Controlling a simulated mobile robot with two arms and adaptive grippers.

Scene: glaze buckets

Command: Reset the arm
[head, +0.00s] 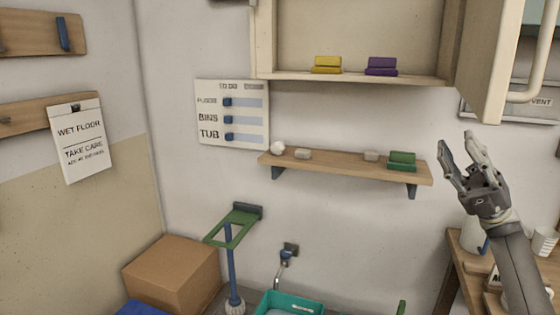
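My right gripper (462,150) is raised at the right of the head view, its arm coming up from the lower right corner. Its two fingers are spread apart with nothing between them. It is in front of the wall, to the right of the low wooden shelf (340,167) and below the open cabinet door (492,60). I see no contact with either, though the depth between them is hard to judge. My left gripper is not in the view.
The open cabinet holds yellow blocks (327,65) and purple blocks (381,66). The shelf bears small pale items and a green block (402,160). A teal tub (290,303), a cardboard box (173,275) and a green-topped stand (233,228) are below. A wooden table (461,258) stands at right.

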